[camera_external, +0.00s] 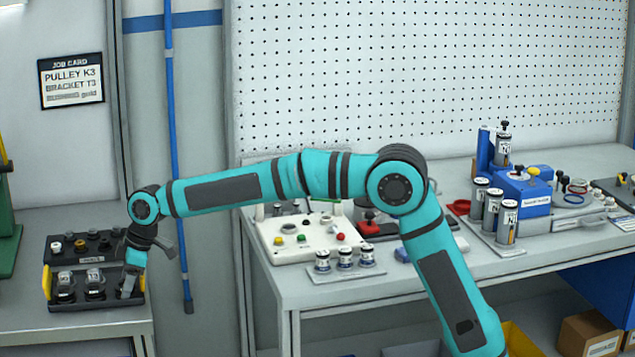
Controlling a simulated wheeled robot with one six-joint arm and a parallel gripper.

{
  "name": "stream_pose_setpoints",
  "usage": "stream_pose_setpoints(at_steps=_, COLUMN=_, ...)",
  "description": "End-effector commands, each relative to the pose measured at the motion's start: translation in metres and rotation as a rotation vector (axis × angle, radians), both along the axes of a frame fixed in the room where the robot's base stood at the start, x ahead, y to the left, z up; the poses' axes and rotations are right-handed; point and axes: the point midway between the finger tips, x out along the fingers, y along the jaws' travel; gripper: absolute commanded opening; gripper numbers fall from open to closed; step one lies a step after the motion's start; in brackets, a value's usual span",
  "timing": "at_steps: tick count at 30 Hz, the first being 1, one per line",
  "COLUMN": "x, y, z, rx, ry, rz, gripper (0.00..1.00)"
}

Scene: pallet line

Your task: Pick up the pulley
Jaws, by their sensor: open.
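I cannot tell for certain which part is the pulley. A black rack (85,304) on the left bench holds a front row of grey-topped dark parts, among them a left part (65,285) and a middle part (95,283). Small round pieces, one of them whitish (57,247), sit in its back row. My gripper (130,284) points down at the rack's right end, beside the front row. It is open, with nothing visibly held. It hides the right end of the rack, and whether it touches a part is unclear.
A job card (71,80) on the wall reads "PULLEY K3" and "BRACKET T3". A blue pole (175,150) stands just right of my gripper. The right workbench (400,275) holds a white button panel (308,240), small jars, and upright cylinders near a blue box (524,190).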

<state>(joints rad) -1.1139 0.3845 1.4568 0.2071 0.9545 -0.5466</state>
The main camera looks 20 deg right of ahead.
Motion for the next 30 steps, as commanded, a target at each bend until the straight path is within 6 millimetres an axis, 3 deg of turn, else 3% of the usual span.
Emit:
stream_pose_setpoints(at_steps=3, x=0.000, y=0.000, z=0.000, rx=0.000, ry=0.000, rz=0.000, gripper=0.50)
stream_pose_setpoints(at_steps=8, x=0.000, y=0.000, z=0.000, rx=0.000, ry=0.000, rz=0.000, gripper=0.20)
stream_pose_setpoints(at_steps=19, x=0.000, y=0.000, z=0.011, rx=0.003, ry=-0.001, rz=0.000, gripper=0.20)
stream_pose_setpoints(at_steps=30, x=0.000, y=0.000, z=0.075, rx=0.002, ry=-0.001, rz=0.001, gripper=0.20)
